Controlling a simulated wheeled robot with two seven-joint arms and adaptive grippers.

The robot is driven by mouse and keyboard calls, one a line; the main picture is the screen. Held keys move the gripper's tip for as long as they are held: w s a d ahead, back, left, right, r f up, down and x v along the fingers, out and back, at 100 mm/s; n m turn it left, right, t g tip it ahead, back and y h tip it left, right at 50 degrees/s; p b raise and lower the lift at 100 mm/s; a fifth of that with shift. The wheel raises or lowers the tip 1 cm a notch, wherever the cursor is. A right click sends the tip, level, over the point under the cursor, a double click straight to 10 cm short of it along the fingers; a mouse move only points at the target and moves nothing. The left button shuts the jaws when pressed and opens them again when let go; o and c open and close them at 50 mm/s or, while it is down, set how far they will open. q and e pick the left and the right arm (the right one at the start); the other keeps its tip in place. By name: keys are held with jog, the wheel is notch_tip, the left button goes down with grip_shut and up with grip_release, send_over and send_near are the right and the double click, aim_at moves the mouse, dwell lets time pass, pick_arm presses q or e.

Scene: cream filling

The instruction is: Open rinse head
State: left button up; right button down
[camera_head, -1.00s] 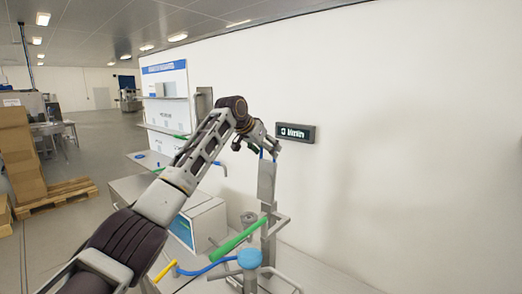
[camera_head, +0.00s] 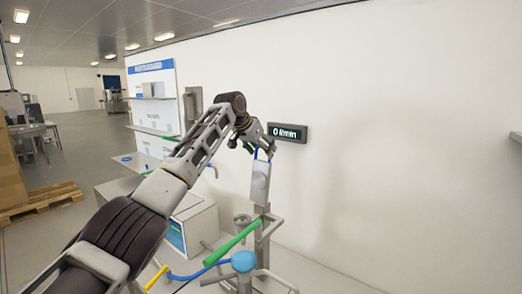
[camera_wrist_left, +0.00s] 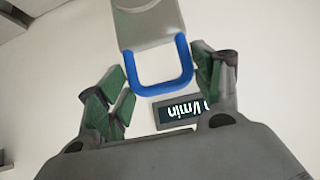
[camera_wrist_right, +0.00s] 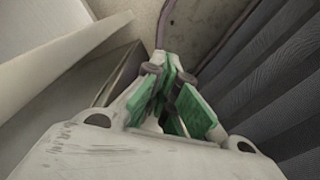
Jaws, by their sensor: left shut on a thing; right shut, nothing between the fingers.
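A light grey plate-like head (camera_head: 260,184) with a blue U-shaped handle (camera_wrist_left: 160,88) stands at the top of a grey post, in the middle of the head view. I take it to be the rinse head; its grey body (camera_wrist_left: 146,22) also shows at the top of the left wrist view. My left gripper (camera_head: 264,146) is shut on the blue handle, with its green-padded fingers at the handle's two sides. The exact contact is partly hidden in the head view. My right gripper (camera_wrist_right: 172,88) is shut and empty, and shows only in the right wrist view.
A wall display (camera_head: 287,133) reading "0 l/min" is close behind my left gripper. Below are a green bar (camera_head: 232,243), a blue round knob (camera_head: 244,261) and grey pipes. A white box unit (camera_head: 196,223) stands left of the post. The wall to the right is mostly bare.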

pick_arm(q)
jog(key=shift+r, duration=0.4)
jog(key=o, duration=1.2)
jog(key=shift+a, duration=0.1)
jog(key=shift+c, duration=0.2)
jog(key=shift+o, duration=0.4)
jog(key=shift+s+f, duration=0.1)
jog(key=shift+f, duration=0.15)
jog(key=v, duration=1.2)
jog(key=shift+a, duration=0.1)
